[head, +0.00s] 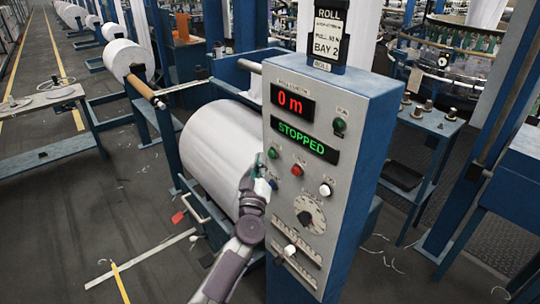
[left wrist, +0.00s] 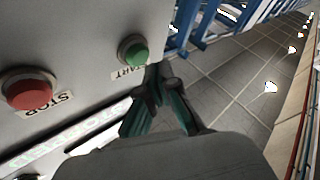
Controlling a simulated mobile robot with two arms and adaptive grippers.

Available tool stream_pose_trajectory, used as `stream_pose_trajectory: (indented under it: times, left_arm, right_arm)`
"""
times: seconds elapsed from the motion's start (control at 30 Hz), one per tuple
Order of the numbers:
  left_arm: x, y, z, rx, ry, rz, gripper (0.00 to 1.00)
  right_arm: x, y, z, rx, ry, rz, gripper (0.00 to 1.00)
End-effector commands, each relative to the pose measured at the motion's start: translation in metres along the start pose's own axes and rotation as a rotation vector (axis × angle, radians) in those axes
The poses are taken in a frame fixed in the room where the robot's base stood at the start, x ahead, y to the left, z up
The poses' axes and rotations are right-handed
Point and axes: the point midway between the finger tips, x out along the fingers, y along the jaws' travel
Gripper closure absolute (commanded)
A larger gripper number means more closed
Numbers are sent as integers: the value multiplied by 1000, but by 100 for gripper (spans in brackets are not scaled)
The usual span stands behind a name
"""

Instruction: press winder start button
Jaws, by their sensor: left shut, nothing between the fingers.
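The winder control panel (head: 345,130) is a grey-blue box that reads "0 m" and "STOPPED". Its green start button (head: 272,153) is at the upper left of the button group, and the red stop button (head: 297,170) is to its right. My left gripper (head: 262,168) is shut and empty at the panel's left edge, close to the green button. In the left wrist view, the green start button (left wrist: 133,52) stands out beside the fingertips, and the red stop button (left wrist: 30,90) is farther left. Whether the fingertips touch the panel is unclear. My right gripper is out of view.
A large white fabric roll (head: 215,150) lies behind the panel's left side. A white button (head: 325,189), a dial (head: 309,214) and a lever (head: 289,250) are lower on the panel. A blue side table (head: 430,122) stands to the right.

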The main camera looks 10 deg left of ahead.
Motion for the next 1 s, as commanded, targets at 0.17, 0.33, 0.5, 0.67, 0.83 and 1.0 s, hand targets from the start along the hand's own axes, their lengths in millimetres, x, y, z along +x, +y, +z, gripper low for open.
stream_pose_trajectory:
  times: [0.17,0.33,0.5,0.67,0.83,1.0]
  left_arm:
    - [1,0,0,0,0,0,100]
    - [4,3,3,0,0,0,100]
    - [6,4,4,0,0,0,100]
    - [6,4,4,0,0,0,100]
    - [6,5,4,0,0,0,100]
    - [8,6,5,0,1,0,100]
  right_arm:
    - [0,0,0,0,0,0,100]
    - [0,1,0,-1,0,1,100]
    - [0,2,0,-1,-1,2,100]
    - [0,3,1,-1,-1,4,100]
    - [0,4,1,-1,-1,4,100]
    - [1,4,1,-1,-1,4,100]
